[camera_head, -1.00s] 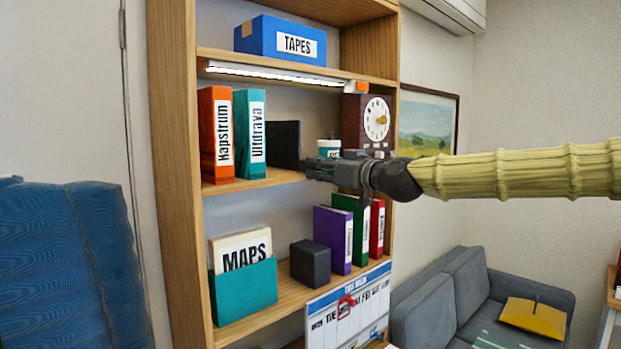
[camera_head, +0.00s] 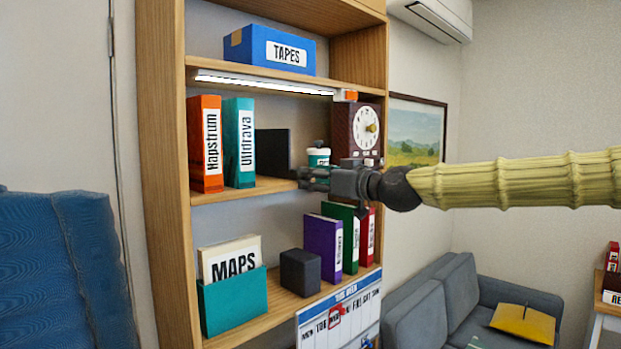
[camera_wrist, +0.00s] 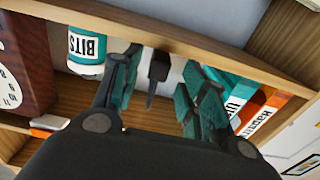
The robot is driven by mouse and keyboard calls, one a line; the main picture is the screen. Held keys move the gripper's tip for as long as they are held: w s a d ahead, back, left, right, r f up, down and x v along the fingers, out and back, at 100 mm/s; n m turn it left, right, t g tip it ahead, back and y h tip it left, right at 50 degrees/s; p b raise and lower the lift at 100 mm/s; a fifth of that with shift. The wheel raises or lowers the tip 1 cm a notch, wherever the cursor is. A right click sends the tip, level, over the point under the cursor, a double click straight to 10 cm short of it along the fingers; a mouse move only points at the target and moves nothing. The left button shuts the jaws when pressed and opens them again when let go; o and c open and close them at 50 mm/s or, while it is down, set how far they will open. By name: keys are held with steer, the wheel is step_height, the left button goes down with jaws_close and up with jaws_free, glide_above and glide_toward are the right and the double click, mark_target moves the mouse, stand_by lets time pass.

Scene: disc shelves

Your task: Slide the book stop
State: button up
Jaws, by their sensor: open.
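A black upright plate, which looks like the book stop (camera_head: 272,153), stands on the middle shelf, right of the teal Uldrava binder (camera_head: 239,143) and the orange Hapstrum binder (camera_head: 205,144). My gripper (camera_head: 306,178) is at the front of that shelf, right of the plate and in front of the white-and-teal jar. In the wrist view, which is turned over, my gripper (camera_wrist: 162,62) is open with its fingers spread. A dark narrow piece, seemingly the book stop (camera_wrist: 159,68) edge-on, shows between the fingers. I cannot tell whether they touch it.
The jar marked BITS (camera_wrist: 86,50) is close beside one finger. A brown clock box (camera_head: 362,130) stands at the shelf's right end. The lower shelf holds a dark grey block (camera_head: 300,272), several binders and a MAPS holder (camera_head: 234,303). A lamp strip (camera_head: 262,83) runs above.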

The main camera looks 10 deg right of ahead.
steer(key=v, duration=1)
steer(key=shift+d, duration=0.1)
steer(key=w+a+f+m+g+h, duration=0.1)
steer(key=a+f, duration=0.1)
steer(key=f, duration=1)
steer(key=w+a+f+m+g+h, duration=0.1)
steer(key=a+f+g, duration=0.15)
steer(key=f, duration=0.95)
steer(key=s+a+f+m+g+h, duration=0.15)
steer(key=s+f, duration=0.25)
steer(key=f, duration=1)
steer(key=s+f+m+g+h, duration=0.2)
steer(key=s+f, duration=0.2)
steer(key=f, duration=1)
steer(key=s+d+f+m+g+h, duration=0.1)
steer(key=s+d+f+g, duration=0.1)
steer(key=s+f, duration=0.8)
steer(key=s+d+f+m+g+h, duration=0.1)
steer(key=s+d+f+g, duration=0.1)
steer(key=s+f, duration=0.8)
steer(key=s+d+f+g+h, duration=0.1)
steer(key=s+d+f, duration=0.1)
steer(key=s, duration=0.4)
steer(key=s+d+f+g+h, duration=0.1)
steer(key=s+d+f, duration=0.2)
steer(key=s+f, duration=0.2)
steer(key=s+d+f+g+h+b, duration=0.1)
steer(key=s+f, duration=0.3)
steer(key=s, duration=0.5)
steer(key=shift+d, duration=0.9)
